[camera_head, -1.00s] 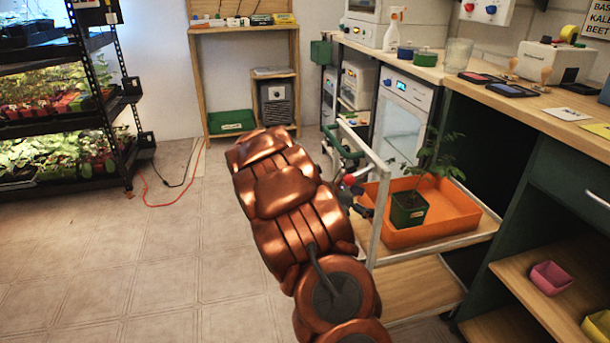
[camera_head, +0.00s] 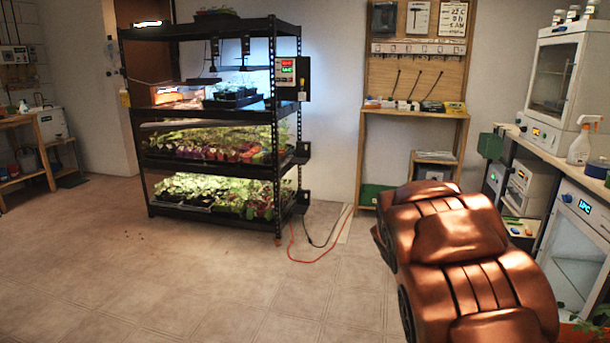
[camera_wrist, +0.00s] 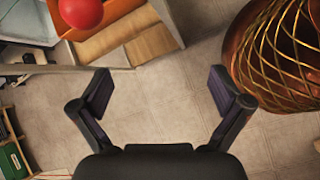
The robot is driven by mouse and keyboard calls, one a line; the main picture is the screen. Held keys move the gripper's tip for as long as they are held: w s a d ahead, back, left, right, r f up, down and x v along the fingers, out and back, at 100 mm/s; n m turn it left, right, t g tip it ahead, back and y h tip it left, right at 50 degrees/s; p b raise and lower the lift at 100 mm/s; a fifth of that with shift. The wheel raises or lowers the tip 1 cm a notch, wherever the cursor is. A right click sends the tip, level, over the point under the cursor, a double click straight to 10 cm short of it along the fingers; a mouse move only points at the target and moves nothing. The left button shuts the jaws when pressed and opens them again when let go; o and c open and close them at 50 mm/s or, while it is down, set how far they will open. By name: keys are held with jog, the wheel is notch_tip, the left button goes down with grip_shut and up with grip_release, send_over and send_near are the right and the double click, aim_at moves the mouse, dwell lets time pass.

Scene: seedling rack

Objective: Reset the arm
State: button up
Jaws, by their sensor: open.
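My copper arm fills the lower right of the head view, but its gripper does not show there. In the wrist view my gripper (camera_wrist: 162,92) is open, with its two dark fingers spread wide. Nothing is between the fingers, only pale floor tiles below. Some green plant leaves (camera_head: 598,318) show at the lower right edge of the head view; their pot is out of sight. A round red thing (camera_wrist: 82,12) and part of an orange tray (camera_wrist: 117,8) show at the upper left of the wrist view, apart from the fingers.
A black seedling rack (camera_head: 272,170) with lit plants stands left of centre. A wooden shelf unit with a pegboard (camera_head: 418,80) stands behind the arm. A counter with a spray bottle (camera_head: 580,145) and a glass-door cabinet (camera_head: 577,250) is at right.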

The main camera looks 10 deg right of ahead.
jog(key=s+a+r+m+y+p, duration=0.2)
jog(key=s+a+r+p, duration=0.3)
jog(key=a+r+p, duration=0.2)
jog(key=s+a+r+m+t+y+p, duration=0.1)
jog(key=s+a+r+m+y+p, duration=0.1)
jog(key=s+a+r+p, duration=0.4)
jog(key=s+a+r+m+t+y+p, duration=0.1)
jog(key=s+a+r+p, duration=0.5)
jog(key=a+r, duration=0.8)
jog(key=a+m+y+p, duration=0.1)
jog(key=m+p, duration=0.1)
jog(key=p, duration=0.1)
jog(key=shift+s+r+y, duration=0.2)
jog(key=shift+r+y, duration=0.1)
jog(key=shift+r, duration=0.1)
